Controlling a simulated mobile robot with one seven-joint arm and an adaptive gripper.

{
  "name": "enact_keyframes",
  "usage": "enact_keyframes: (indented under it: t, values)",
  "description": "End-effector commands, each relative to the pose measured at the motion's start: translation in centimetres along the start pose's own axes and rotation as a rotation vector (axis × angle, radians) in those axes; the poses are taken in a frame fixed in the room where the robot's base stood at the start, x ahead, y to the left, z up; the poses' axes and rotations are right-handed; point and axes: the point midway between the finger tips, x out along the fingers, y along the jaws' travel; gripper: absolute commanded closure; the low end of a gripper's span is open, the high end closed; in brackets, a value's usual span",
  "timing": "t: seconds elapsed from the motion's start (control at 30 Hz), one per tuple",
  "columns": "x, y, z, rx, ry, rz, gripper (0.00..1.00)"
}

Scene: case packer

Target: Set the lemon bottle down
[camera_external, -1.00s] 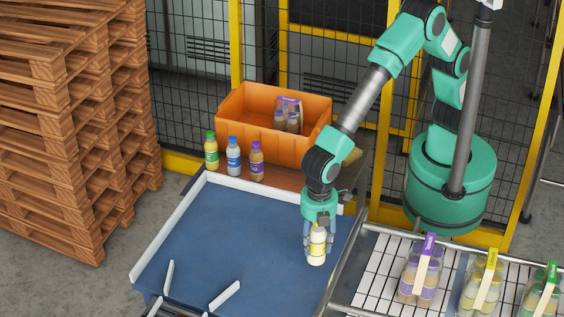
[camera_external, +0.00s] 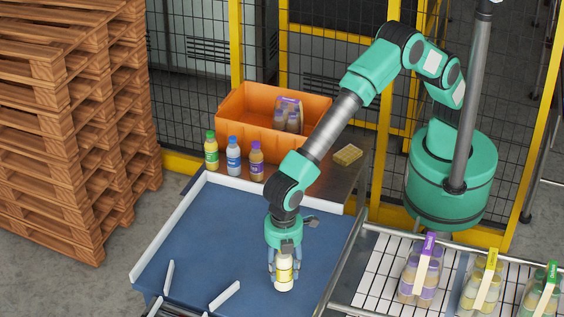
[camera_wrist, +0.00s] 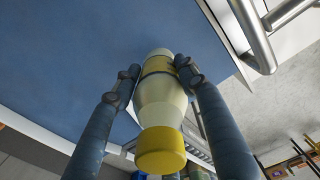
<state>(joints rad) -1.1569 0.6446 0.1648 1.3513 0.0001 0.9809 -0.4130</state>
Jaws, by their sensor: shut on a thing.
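The lemon bottle (camera_external: 284,274) is pale cream with a yellow label. My gripper (camera_external: 284,268) is shut on it, above the blue table surface in the external view. I cannot tell whether its base touches the blue surface. In the wrist view the lemon bottle (camera_wrist: 160,105) sits between the two fingers of my gripper (camera_wrist: 155,78), its yellow cap towards the camera. The blue surface (camera_external: 215,235) is bare around the bottle.
Three bottles with green, blue and purple caps (camera_external: 233,156) stand behind the blue surface, by an orange crate (camera_external: 262,140) holding a pack. White guides (camera_external: 224,296) stand at front left. Bottle packs (camera_external: 419,276) sit at right on a rack.

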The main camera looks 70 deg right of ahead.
Motion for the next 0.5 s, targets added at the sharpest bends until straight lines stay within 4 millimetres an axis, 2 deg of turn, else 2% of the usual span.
enact_keyframes:
  t: [0.2, 0.5]
  values:
    - [0.1, 0.7, -1.4, 0.000, 0.001, 0.000, 0.93]
    - [0.1, 0.7, -1.6, 0.000, 0.001, 0.000, 0.93]
